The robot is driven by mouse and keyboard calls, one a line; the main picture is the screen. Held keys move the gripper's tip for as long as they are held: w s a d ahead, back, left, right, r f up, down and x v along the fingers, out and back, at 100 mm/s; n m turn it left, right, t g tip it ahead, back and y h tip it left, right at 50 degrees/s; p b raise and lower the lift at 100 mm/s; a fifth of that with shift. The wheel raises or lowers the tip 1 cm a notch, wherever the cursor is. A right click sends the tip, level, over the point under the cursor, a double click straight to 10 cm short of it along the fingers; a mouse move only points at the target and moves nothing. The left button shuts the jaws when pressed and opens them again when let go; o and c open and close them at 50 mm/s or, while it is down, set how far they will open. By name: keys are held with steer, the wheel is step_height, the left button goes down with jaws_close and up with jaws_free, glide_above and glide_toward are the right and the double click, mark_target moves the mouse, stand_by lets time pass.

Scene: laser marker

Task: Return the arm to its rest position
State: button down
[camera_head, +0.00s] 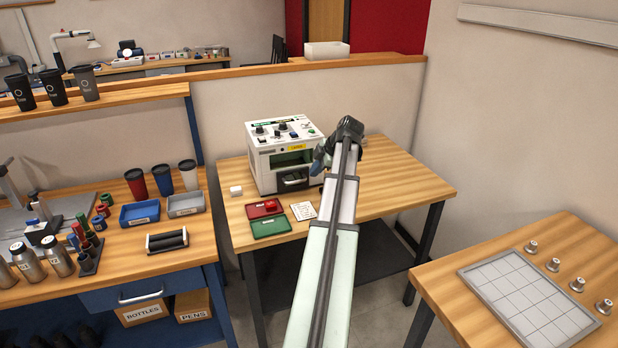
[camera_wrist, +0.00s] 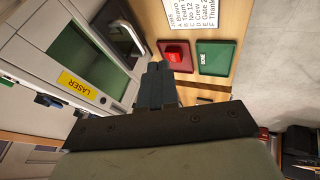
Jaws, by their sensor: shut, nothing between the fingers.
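My arm reaches out over the wooden table. My gripper (camera_wrist: 155,68) is shut and empty in the wrist view, its fingertips together in front of the laser machine. In the head view the gripper is mostly hidden behind my arm's end, beside the machine's right side. The white laser machine (camera_head: 267,163) stands at the table's back; it also shows in the wrist view (camera_wrist: 30,45), with a yellow LASER label and a green window. A red tray (camera_head: 258,209) holding a red piece (camera_wrist: 175,54) and a green tray (camera_head: 272,227) lie in front of it.
A printed card (camera_head: 303,211) lies beside the trays, and a small white block (camera_head: 236,190) sits left of the machine. The table's right side (camera_head: 400,185) is clear. A left bench (camera_head: 185,245) holds cups, bottles and trays. A right table (camera_head: 450,290) bears a gridded tray (camera_head: 490,270).

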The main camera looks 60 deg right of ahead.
steer(key=shift+v, duration=1.05)
